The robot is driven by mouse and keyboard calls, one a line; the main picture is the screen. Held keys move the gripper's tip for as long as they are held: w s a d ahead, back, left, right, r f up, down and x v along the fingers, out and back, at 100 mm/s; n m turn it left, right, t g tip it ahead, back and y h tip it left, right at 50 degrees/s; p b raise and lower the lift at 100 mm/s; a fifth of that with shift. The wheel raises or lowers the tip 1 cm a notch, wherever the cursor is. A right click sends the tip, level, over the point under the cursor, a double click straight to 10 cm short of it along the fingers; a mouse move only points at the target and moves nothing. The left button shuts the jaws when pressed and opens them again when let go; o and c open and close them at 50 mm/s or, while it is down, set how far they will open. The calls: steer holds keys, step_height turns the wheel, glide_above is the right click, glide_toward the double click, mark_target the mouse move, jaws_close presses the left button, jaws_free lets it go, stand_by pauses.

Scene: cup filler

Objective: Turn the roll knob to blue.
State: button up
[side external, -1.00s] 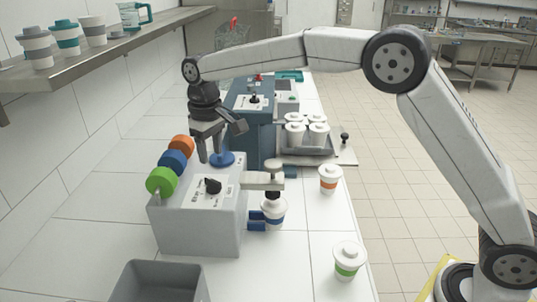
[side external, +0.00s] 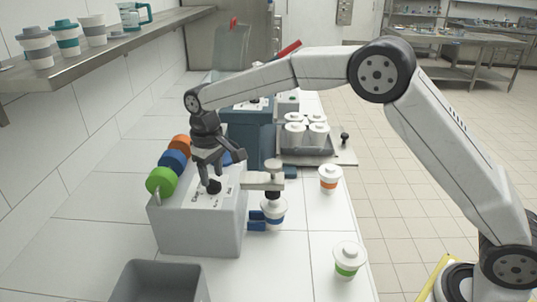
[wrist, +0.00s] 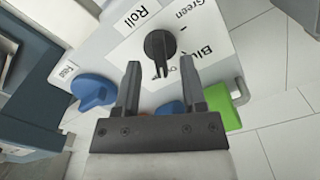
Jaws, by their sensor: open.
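The black roll knob (wrist: 160,45) is on the white label plate of the grey machine. The plate reads "Roll", "Green" and "Blue", and a further label is partly covered by a finger. The knob's raised ridge points down in the wrist view, toward my gripper; I cannot tell which label it is set to. In the side view the knob (side external: 214,187) is just under my fingertips. My gripper (wrist: 160,75) is open and empty, its two fingers on either side of the ridge's line. I cannot tell whether they touch the knob.
Orange, blue and green rolls (side external: 160,180) sit at the machine's left. A blue-banded cup (side external: 273,212) stands in the holder at right. An empty grey bin (side external: 125,280) is in front.

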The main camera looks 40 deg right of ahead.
steer(key=shift+f, duration=0.75)
jaws_close()
steer(key=shift+n, duration=0.4)
steer(key=n, duration=1.1)
steer(key=shift+r, duration=0.1)
